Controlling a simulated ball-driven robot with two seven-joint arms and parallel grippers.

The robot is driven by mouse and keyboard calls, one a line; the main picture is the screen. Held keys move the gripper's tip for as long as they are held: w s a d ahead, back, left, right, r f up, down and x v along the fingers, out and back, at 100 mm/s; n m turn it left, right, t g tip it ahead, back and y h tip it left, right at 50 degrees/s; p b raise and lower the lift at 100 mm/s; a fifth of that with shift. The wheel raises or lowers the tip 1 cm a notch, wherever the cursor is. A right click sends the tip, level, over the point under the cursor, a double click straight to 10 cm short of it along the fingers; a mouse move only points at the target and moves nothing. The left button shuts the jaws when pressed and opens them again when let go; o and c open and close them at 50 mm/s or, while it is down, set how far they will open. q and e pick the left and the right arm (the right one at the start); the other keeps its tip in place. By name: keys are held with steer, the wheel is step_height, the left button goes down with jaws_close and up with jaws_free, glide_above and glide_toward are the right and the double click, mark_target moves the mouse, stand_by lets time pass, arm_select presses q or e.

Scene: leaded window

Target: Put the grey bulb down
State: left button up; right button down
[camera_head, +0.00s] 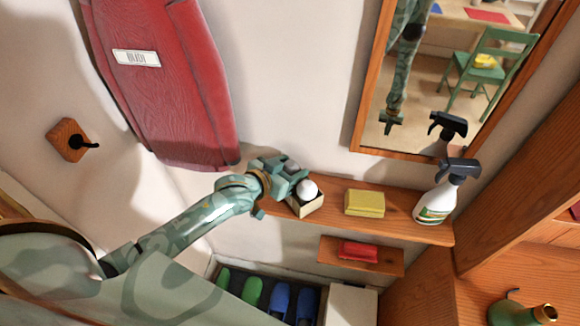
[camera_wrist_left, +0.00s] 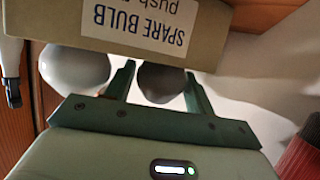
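My left gripper (camera_head: 285,175) is at the left end of the wooden shelf (camera_head: 395,222), beside the spare bulb box (camera_head: 305,206). The grey bulb (camera_head: 291,167) shows between its fingers. In the left wrist view the grey bulb (camera_wrist_left: 160,83) is dark, with a finger of my left gripper (camera_wrist_left: 160,98) close on each side. A white bulb (camera_head: 307,188) stands out of the box; it also shows in the left wrist view (camera_wrist_left: 75,68). The box, labelled "SPARE BULB" (camera_wrist_left: 150,30), partly hides the grey bulb there. My right gripper is not directly in view.
A yellow sponge (camera_head: 364,203) and a spray bottle (camera_head: 438,200) stand further right on the shelf. A mirror (camera_head: 440,75) hangs above, reflecting an arm of mine. A red item (camera_head: 358,250) lies on a smaller shelf below. A red ironing-board-like panel (camera_head: 165,80) is at upper left.

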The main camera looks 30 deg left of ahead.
arm_select(q)
steer(key=shift+r, duration=0.1)
steer(key=shift+s+r, duration=0.15)
steer(key=shift+s, duration=0.05)
steer(key=p+v, duration=0.1)
steer(key=v, duration=1)
steer(key=shift+s+a, duration=0.15)
steer(key=shift+s, duration=0.1)
